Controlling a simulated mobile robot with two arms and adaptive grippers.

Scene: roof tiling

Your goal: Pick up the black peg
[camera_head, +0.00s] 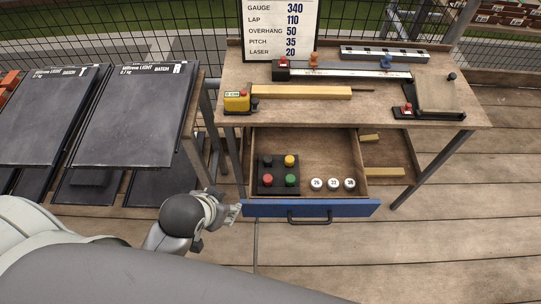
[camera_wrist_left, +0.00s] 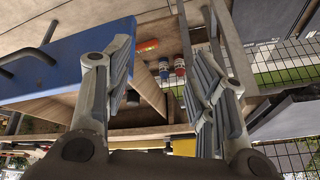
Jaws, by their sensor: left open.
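The black peg (camera_head: 268,160) stands upright in the back left place of a dark square holder (camera_head: 279,171) inside the open drawer. A yellow peg (camera_head: 289,160) is to its right, a red peg (camera_head: 267,181) in front of it and a green peg (camera_head: 291,180) diagonally across. My left gripper (camera_head: 234,213) is outside the drawer, by its front left corner, apart from the pegs. In the left wrist view its fingers (camera_wrist_left: 158,62) are spread with nothing held between them. I cannot clearly make out the black peg in that view. My right gripper is out of view.
The drawer's blue front (camera_head: 350,208) with its dark handle is beside my left gripper. Several white numbered caps (camera_head: 333,184) sit in the drawer. The wooden bench top (camera_head: 310,112) overhangs the drawer's back. Dark roof tiles (camera_head: 130,115) stand at the left.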

